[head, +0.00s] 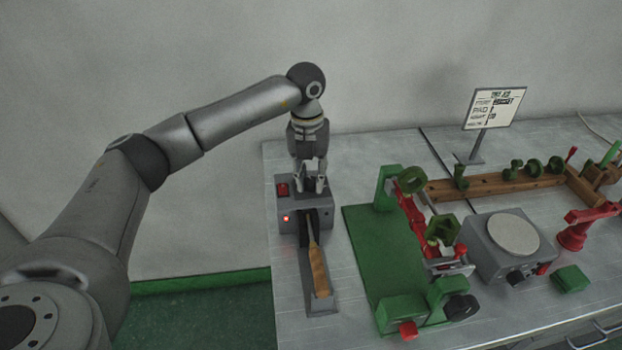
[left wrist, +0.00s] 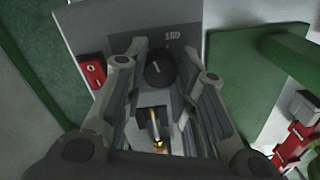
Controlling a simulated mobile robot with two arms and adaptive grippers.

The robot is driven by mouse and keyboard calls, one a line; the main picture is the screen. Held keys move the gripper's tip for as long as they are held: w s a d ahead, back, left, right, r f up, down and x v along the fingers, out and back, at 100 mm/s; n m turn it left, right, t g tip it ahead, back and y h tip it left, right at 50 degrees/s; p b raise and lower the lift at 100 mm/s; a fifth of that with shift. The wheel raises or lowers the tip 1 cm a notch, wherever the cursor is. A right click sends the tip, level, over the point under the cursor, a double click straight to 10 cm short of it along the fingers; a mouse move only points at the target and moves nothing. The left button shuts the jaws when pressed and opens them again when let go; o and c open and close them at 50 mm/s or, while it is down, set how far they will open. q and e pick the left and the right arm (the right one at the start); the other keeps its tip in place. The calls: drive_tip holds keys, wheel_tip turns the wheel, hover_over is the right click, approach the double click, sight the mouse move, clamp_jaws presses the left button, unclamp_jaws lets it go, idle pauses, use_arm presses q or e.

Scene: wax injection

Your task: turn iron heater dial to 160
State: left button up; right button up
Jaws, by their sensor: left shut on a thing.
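The iron heater (head: 291,218) is a grey box at the left end of the bench, with a red switch (head: 282,189) and a lit red lamp on its front. My left gripper (head: 311,186) points down onto its top and is shut on the black dial (left wrist: 160,69), with a finger on each side of it. The dial carries a short white mark, and a label reading about 160 shows beside it in the left wrist view (left wrist: 172,37). The iron's wooden handle (head: 318,269) rests on a cradle in front of the box. My right gripper is out of view.
A green base (head: 366,255) with a red and green clamp stands to the right. Farther right are a grey hot-plate unit (head: 510,237), a wooden rack (head: 495,186) and a sign (head: 494,108). Bare bench lies between the heater and the green base.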

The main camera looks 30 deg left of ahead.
sight(310, 178)
use_arm(q)
drive_tip(key=m+b, duration=0.1)
drive_tip(key=m, duration=0.3)
drive_tip(key=shift+m, duration=0.3)
drive_tip(key=shift+w+m, duration=0.1)
drive_tip(key=shift+m, duration=1.9)
drive_tip(key=o, duration=1.1)
drive_tip(key=shift+c, duration=0.2)
wheel_tip(310, 178, up, 12)
drive_tip(key=shift+a, duration=0.25)
